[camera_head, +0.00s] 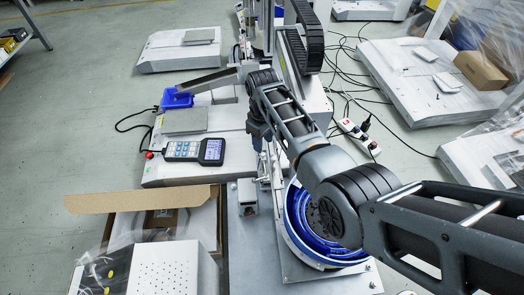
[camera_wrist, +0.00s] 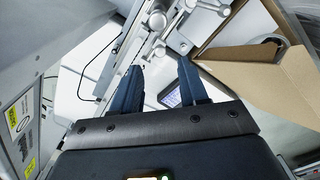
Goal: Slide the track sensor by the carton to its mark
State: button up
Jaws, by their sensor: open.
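The open carton (camera_head: 140,203) stands at the lower left in the head view, and its brown flaps (camera_wrist: 232,53) show at the right in the wrist view. A small grey block (camera_head: 247,193) sits on the metal plate right of the carton; I cannot tell if it is the track sensor. A metal rail with fittings (camera_wrist: 156,20) runs along the top of the wrist view. My gripper (camera_wrist: 159,70) is open, with nothing between its fingertips. In the head view my arm hides most of it. I cannot make out the mark.
A handheld controller (camera_head: 196,150) lies on the white machine base; its screen (camera_wrist: 172,96) shows behind my fingers. A blue tray (camera_head: 177,98), a power strip (camera_head: 357,137) and loose cables lie around.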

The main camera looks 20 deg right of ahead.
aim_at(263, 153)
notch_tip(263, 153, down, 5)
jog(key=shift+f+b, duration=0.15)
jog(key=shift+b, duration=0.95)
jog(key=shift+c, duration=0.3)
grip_shut()
